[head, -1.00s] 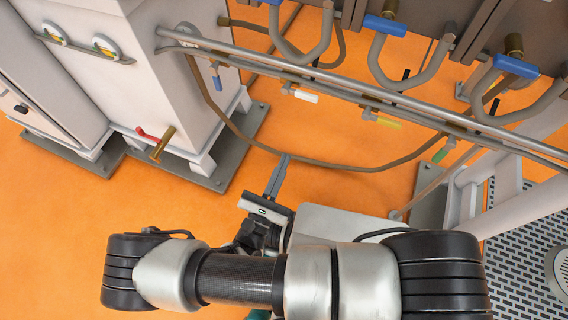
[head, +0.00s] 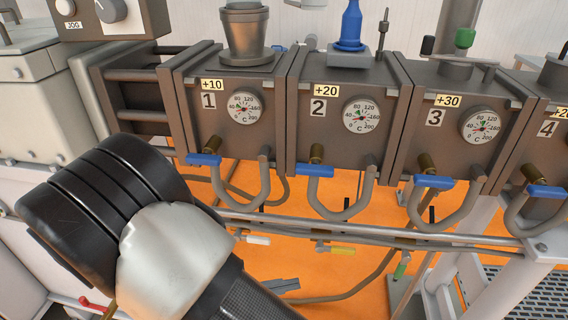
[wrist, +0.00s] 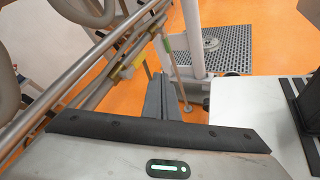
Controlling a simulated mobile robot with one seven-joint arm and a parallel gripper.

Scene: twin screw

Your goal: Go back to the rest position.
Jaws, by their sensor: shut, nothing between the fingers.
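My gripper (wrist: 160,98) shows in the wrist view with its two dark grey fingers together and nothing between them. The fingers point out over the orange floor, apart from the pipes. In the head view only a grey part of my gripper (head: 281,286) shows low in the middle, near a brown hose. The rest of my gripper is hidden or below the frame there. My own black and silver arm fills the lower left of the head view.
Numbered grey blocks with dials, among them block 1 (head: 235,130), block 2 (head: 345,125) and block 3 (head: 455,135), stand in a row. Blue-handled valves and bent pipes hang below. A long metal rail (head: 400,232) runs beneath them. Orange floor shows below the rail.

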